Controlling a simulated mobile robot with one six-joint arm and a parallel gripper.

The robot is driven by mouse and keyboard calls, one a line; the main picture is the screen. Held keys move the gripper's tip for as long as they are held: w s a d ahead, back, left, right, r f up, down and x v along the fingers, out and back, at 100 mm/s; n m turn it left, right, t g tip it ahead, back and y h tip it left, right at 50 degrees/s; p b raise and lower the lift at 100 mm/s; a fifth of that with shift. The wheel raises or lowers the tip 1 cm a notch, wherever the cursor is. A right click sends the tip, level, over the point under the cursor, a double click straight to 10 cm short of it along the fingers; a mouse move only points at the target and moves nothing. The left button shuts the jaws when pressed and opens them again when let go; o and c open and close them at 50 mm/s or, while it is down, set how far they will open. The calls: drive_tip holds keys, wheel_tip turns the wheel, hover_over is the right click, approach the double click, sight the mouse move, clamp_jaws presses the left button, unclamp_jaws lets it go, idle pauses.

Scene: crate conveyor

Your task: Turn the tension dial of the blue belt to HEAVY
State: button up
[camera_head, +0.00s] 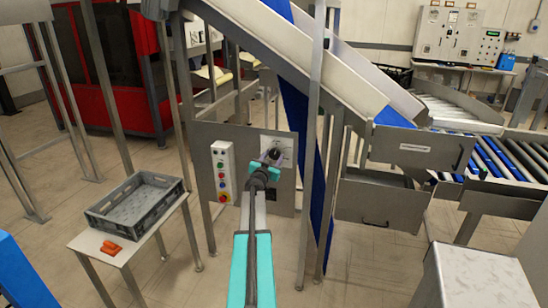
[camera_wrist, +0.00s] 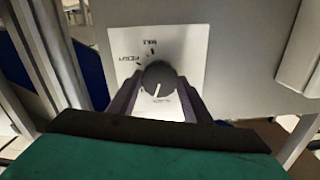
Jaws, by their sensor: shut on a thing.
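The tension dial is a round dark knob (camera_wrist: 158,77) on a pale square plate (camera_wrist: 185,45) in the wrist view. Its white pointer line points down in that view, towards the small lower label. Two other labels stand above and to the upper left; the lettering is too blurred to read surely. My gripper (camera_wrist: 158,98) is shut on the knob, one dark finger on each side. In the head view the knob (camera_head: 271,156) sits on the grey panel below the blue belt (camera_head: 320,160), with my gripper (camera_head: 264,170) at it, partly covering the plate.
A control box with coloured buttons (camera_head: 222,170) is on the same panel, just left of the dial. Steel frame posts (camera_head: 312,150) stand to the right. A grey crate (camera_head: 128,225) and an orange object (camera_head: 110,248) lie on a small table at the left.

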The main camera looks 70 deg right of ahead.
drive_tip(key=m, duration=0.5)
drive_tip(key=shift+a+f+b, duration=0.1)
drive_tip(key=shift+f+b, duration=0.1)
drive_tip(key=shift+b, duration=0.1)
drive_tip(key=m+b, duration=0.1)
drive_tip(key=m, duration=0.3)
drive_tip(key=shift+f, duration=0.1)
drive_tip(key=m+b, duration=0.3)
drive_tip(key=m, duration=0.2)
drive_tip(key=shift+s+f+m, duration=0.1)
drive_tip(key=shift+m, duration=0.3)
drive_tip(key=m+b, duration=0.2)
drive_tip(key=m, duration=0.3)
drive_tip(key=shift+b, duration=0.3)
drive_tip(key=o, duration=1)
drive_tip(key=shift+o, duration=0.3)
drive_tip(key=shift+r, duration=0.2)
